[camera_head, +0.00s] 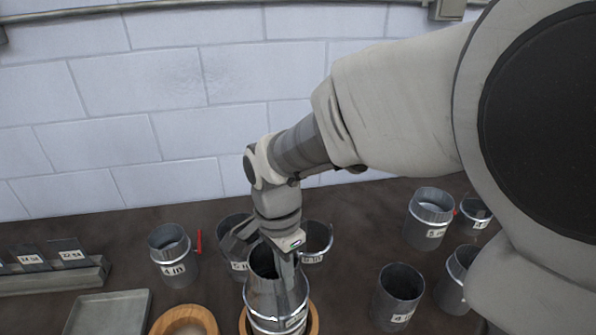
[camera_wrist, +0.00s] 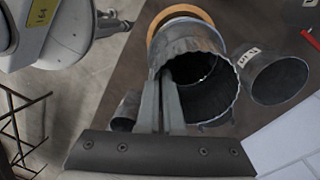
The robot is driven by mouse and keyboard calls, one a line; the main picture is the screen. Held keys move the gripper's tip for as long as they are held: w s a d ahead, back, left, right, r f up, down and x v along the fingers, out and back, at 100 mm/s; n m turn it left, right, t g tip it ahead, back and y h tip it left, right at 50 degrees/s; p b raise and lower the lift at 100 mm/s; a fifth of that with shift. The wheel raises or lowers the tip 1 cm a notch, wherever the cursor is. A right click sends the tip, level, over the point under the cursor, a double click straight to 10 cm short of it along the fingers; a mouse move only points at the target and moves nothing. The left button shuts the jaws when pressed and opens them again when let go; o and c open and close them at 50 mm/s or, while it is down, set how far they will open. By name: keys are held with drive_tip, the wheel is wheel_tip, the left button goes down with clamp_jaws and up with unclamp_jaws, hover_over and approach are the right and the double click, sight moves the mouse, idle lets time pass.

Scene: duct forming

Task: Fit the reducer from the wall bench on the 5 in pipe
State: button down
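The reducer (camera_head: 262,296) is a grey metal piece with a dark round opening at the top, widening downward. It stands upright over a wooden ring (camera_head: 313,322) at the bottom centre. A crimped band and a partly hidden label show at its lower end, where I cannot tell it clearly from a pipe beneath. My gripper (camera_head: 286,268) points down at its upper rim. In the wrist view my two fingers (camera_wrist: 163,95) lie close together at the wall of the reducer (camera_wrist: 218,68) and appear shut on it. The finger tips are partly hidden, and so is the fit below.
Labelled pipes stand close by: one at left (camera_head: 172,262), one at front right (camera_head: 398,300), one at back right (camera_head: 428,222), and more behind my gripper. A block wall closes the back.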

drive_tip(key=shift+f+b, duration=0.45)
drive_tip(key=shift+f, duration=0.15)
idle(0.5)
drive_tip(key=c, duration=1)
unclamp_jaws()
wheel_tip(320, 180, up, 18)
drive_tip(key=w+a, duration=0.1)
drive_tip(key=shift+f+p, duration=0.25)
drive_tip(key=shift+p, duration=0.15)
drive_tip(key=shift+d, duration=0.1)
drive_tip(key=s+d+f+n+t, duration=0.2)
drive_tip(key=s+d+n+t, duration=0.1)
drive_tip(key=d, duration=0.6)
drive_tip(key=s+d+f+n+t, duration=0.2)
drive_tip(key=s+d+n+t, duration=0.1)
drive_tip(key=d+n, duration=0.4)
drive_tip(key=shift+s+d+y, duration=0.3)
drive_tip(key=shift+s+d, duration=0.55)
drive_tip(key=shift+d, duration=0.4)
